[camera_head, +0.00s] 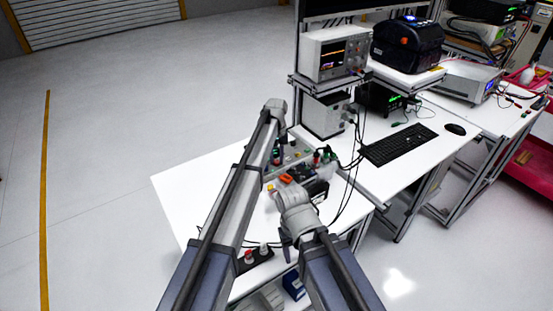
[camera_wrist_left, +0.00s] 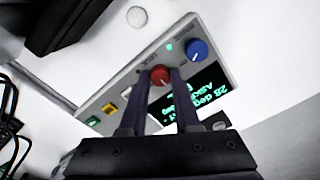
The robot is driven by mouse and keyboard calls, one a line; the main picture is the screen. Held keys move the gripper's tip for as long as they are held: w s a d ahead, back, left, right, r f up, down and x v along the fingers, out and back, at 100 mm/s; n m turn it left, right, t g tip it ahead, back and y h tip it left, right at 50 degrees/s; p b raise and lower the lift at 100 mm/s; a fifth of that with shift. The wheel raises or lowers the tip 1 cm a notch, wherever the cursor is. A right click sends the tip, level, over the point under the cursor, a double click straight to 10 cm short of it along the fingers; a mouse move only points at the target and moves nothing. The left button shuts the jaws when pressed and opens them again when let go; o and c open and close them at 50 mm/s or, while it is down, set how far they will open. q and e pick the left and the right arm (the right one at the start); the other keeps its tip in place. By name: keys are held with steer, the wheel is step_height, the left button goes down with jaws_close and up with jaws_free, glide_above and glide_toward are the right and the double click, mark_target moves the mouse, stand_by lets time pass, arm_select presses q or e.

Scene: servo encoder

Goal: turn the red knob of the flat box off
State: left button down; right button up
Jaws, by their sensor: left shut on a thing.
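The flat box (camera_wrist_left: 182,29) has a grey panel, tilted in the left wrist view. Its red knob (camera_wrist_left: 160,75) sits between the two dark fingers of my left gripper (camera_wrist_left: 161,77), which is shut on it. A blue knob (camera_wrist_left: 197,50) is to the right of the red one, and a dark display (camera_wrist_left: 195,98) with green text is below it, partly behind a finger. In the head view my left gripper (camera_head: 277,152) points down at the worktable among small devices; its fingertips are too small to make out. My right arm (camera_head: 300,215) reaches in beside it; its fingers are not clear.
The panel also carries a yellow button (camera_wrist_left: 110,108) and a green one (camera_wrist_left: 93,121). A black box with red and white buttons (camera_head: 254,258) lies near the front of the white table (camera_head: 185,185). A keyboard (camera_head: 398,145) is on the right. The table's left part is clear.

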mark_target(277, 161)
arm_select(q)
steer(key=c, duration=0.6)
jaws_free()
steer(key=shift+r, duration=0.1)
step_height(277, 161, up, 8)
steer(key=p, duration=0.8)
steer(key=shift+f, duration=0.2)
